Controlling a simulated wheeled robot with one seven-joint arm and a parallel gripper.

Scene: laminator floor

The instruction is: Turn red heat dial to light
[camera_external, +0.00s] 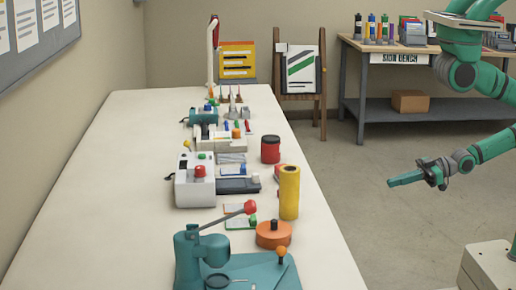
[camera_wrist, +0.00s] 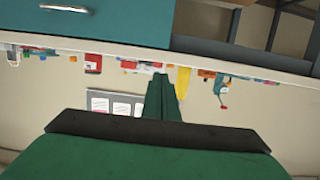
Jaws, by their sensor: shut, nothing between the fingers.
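A white machine (camera_external: 194,190), which looks like the laminator, stands on the long table in the external view. A red knob (camera_external: 199,171) sits on its top, and I take it for the heat dial. Its marking is too small to read. My gripper (camera_external: 392,182) is out over the floor to the right of the table, well apart from the dial, pointing left. In the wrist view its fingers (camera_wrist: 163,98) are together and empty. That view is upside down, and I cannot pick out the dial in it.
A yellow roll (camera_external: 289,192), a red jar (camera_external: 270,150) and an orange round piece (camera_external: 273,234) stand between the machine and the table's right edge. A teal lever press (camera_external: 190,260) is in front. The floor between my arm and the table is clear.

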